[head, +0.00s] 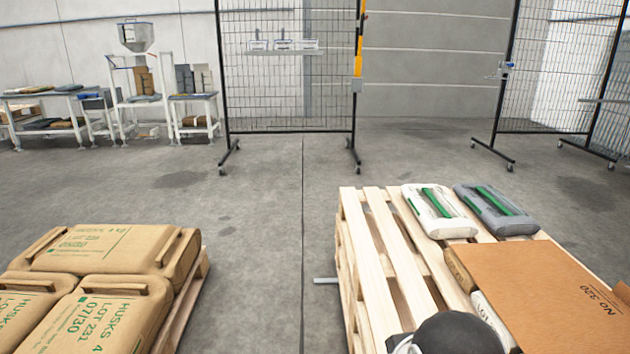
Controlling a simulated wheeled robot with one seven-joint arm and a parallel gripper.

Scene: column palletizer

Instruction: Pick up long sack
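Several brown sacks with green print lie on a wooden pallet at the lower left. The back one (110,247) lies crosswise and looks the longest. Two more, a front middle sack (100,318) and a front left sack (25,305), lie before it, cut off by the frame. Each has a raised ridge along an edge. On the right pallet lie a white sack (425,218) and a grey sack (482,205), both with green stripes. Which sack the task calls long is not marked. My gripper is not visible; a dark rounded part, likely my arm, shows at the bottom.
The right pallet (372,240) also bears a brown cardboard sheet (560,290) over other packages. Its left slats are bare. A strip of clear floor (262,250) separates the pallets. Mesh fence panels (285,60) on wheels and workbenches (45,95) stand behind.

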